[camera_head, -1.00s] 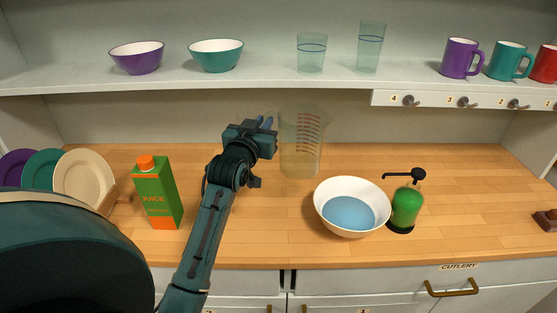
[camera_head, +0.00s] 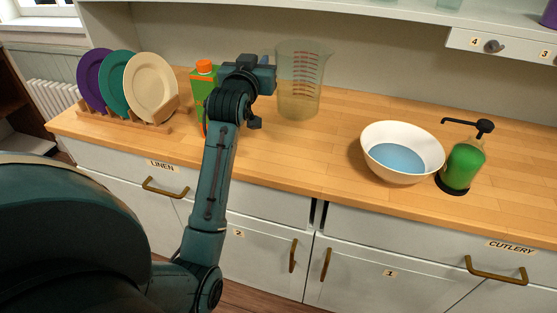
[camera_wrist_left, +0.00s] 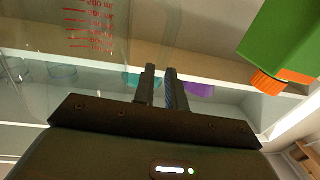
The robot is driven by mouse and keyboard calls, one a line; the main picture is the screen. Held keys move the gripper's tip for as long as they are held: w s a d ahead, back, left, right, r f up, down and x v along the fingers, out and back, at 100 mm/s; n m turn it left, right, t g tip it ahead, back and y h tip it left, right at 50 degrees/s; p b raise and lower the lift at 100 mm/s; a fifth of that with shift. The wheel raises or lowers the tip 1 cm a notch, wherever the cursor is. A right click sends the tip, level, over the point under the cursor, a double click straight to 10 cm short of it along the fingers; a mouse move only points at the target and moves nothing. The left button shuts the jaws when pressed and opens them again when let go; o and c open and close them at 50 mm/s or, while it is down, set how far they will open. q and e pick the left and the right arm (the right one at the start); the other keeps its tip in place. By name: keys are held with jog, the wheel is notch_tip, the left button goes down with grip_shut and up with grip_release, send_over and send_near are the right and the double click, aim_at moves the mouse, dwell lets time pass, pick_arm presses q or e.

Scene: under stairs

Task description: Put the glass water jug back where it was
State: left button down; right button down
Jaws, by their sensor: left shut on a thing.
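The glass water jug (camera_head: 303,85) is clear with red measuring marks and upright in the head view. It also shows at the left of the left wrist view (camera_wrist_left: 95,35). My left gripper (camera_head: 268,62) is at the jug's left side, shut on the jug. Its two fingers also show close together in the left wrist view (camera_wrist_left: 161,88). The exact grip is hard to see through the clear glass. I cannot tell whether the jug's base touches the counter. My right gripper is not in view.
A juice carton (camera_head: 203,84) stands just behind my left arm, partly hidden. A plate rack (camera_head: 150,129) with several plates is at the left. A white bowl of water (camera_head: 374,163) and a green soap dispenser (camera_head: 463,165) are to the right. The counter between jug and bowl is clear.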

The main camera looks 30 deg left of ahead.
pick_arm(q)
notch_tip(320, 180, down, 11)
jog(key=b, duration=0.1)
jog(key=shift+s+a+f+y+b, duration=0.15)
jog(key=shift+s+a+y+b, duration=0.2)
jog(key=shift+s+y, duration=0.1)
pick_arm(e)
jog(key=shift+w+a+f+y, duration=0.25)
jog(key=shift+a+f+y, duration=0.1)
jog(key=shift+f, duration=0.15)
pick_arm(q)
jog(key=shift+f, duration=0.1)
jog(key=c, duration=1.9)
grip_release()
jog(key=shift+f, duration=0.2)
jog(key=o, duration=0.5)
jog(key=shift+c, duration=0.2)
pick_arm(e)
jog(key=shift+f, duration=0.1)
pick_arm(q)
jog(key=shift+r, duration=0.1)
